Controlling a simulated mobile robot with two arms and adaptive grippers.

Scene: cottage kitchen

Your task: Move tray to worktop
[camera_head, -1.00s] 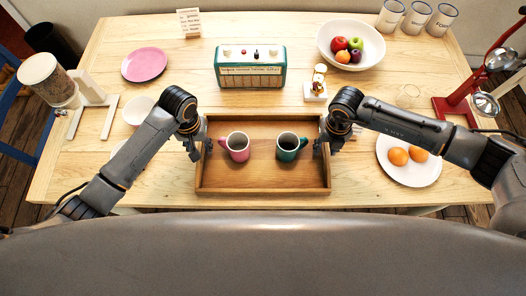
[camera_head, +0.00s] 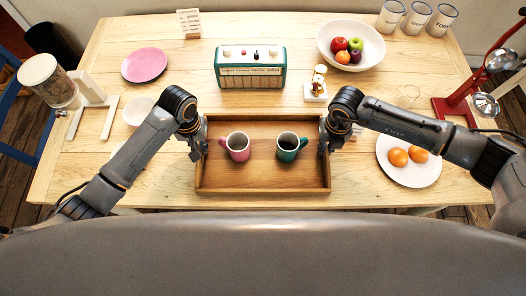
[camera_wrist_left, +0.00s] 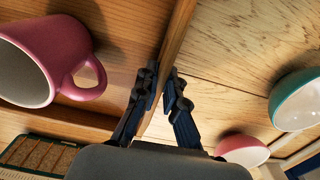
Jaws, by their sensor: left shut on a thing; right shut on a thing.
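The wooden tray (camera_head: 262,188) lies at the near edge of the table, and its wall shows in the left wrist view (camera_wrist_left: 174,45). A pink mug (camera_head: 238,147) and a dark teal mug (camera_head: 289,148) stand upright in it. The pink mug also shows in the left wrist view (camera_wrist_left: 50,55). My left gripper (camera_head: 201,148) is shut on the tray's left wall; its fingers (camera_wrist_left: 162,92) straddle that wall in the left wrist view. My right gripper (camera_head: 325,143) is at the tray's right wall, shut on it; its fingertips are partly hidden by the arm.
A teal radio (camera_head: 250,70) stands just behind the tray, with a small figurine (camera_head: 317,85) to its right. A fruit bowl (camera_head: 350,30) and canisters (camera_head: 415,18) stand at the back.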

